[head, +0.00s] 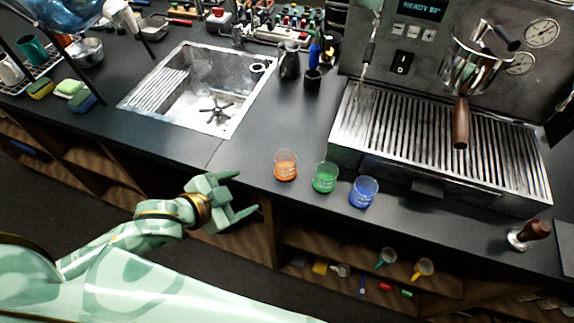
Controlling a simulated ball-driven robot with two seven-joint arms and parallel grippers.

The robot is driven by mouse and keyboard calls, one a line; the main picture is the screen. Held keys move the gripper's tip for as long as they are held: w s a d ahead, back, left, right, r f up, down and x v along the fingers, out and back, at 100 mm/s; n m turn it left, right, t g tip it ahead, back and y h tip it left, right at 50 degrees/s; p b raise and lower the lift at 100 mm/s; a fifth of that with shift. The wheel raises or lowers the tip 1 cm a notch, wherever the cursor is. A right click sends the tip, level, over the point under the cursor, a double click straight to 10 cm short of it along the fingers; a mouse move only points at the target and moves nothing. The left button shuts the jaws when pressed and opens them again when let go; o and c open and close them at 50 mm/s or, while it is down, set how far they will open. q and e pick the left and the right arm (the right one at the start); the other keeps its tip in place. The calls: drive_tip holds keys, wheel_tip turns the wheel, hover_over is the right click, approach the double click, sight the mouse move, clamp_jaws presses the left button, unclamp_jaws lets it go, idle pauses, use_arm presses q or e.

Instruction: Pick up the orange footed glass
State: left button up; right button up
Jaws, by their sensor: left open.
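The orange footed glass (286,166) stands upright on the dark counter, leftmost in a row of three small glasses. A green glass (325,177) and a blue glass (364,191) stand to its right. My left gripper (243,194) is open and empty, to the left of and nearer than the orange glass, by the counter's front edge. Its two fingers point right, toward the glass, with a gap between them and it. My right gripper is not in view.
An espresso machine (440,140) with a slatted drip tray stands behind the glasses on the right. A sink (200,88) is set into the counter at the left. A tamper (530,234) stands at the right. Counter left of the orange glass is clear. Open shelves with cups lie below.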

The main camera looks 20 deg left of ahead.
sight(275, 162)
use_arm(q)
wheel_tip(275, 162, up, 7)
drive_tip(key=w+a+h, duration=0.1)
drive_tip(key=a+h, duration=0.1)
drive_tip(key=h, duration=0.4)
drive_tip(key=shift+n+g, duration=0.4)
drive_tip(key=b+x, duration=0.3)
drive_tip(key=x, duration=0.8)
drive_tip(key=shift+a+f, duration=0.15)
drive_tip(key=shift+f, duration=0.05)
drive_tip(key=b+x, duration=0.1)
drive_tip(key=x, duration=0.1)
drive_tip(key=f+b+x, duration=0.1)
drive_tip(key=x, duration=0.2)
drive_tip(key=shift+f, duration=0.15)
drive_tip(key=shift+s, duration=0.1)
drive_tip(key=c, duration=1.2)
drive_tip(key=shift+o, duration=0.2)
